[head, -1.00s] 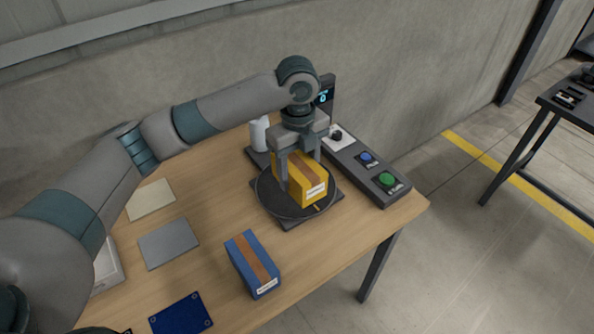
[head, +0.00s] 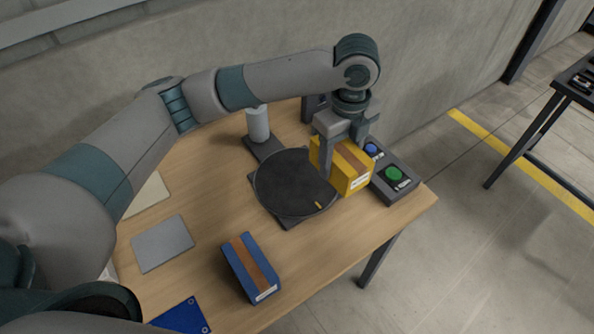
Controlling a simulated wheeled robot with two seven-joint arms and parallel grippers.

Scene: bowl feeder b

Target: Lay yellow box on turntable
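The yellow box (head: 349,178) has a brown tape stripe and a white label. My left gripper (head: 344,150) is shut on it from above. The box is to the right of the turntable, in front of the button panel and partly covering it. It appears held up off the table. The black round turntable (head: 290,182) is bare, with a small orange mark near its front edge. My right gripper is not in view.
A blue box (head: 250,267) with a brown stripe lies on the wooden table (head: 212,245) in front of the turntable. The panel with a green button (head: 393,174) stands at the right edge. A white cylinder (head: 258,124) stands behind the turntable. A grey plate (head: 162,243) lies at left.

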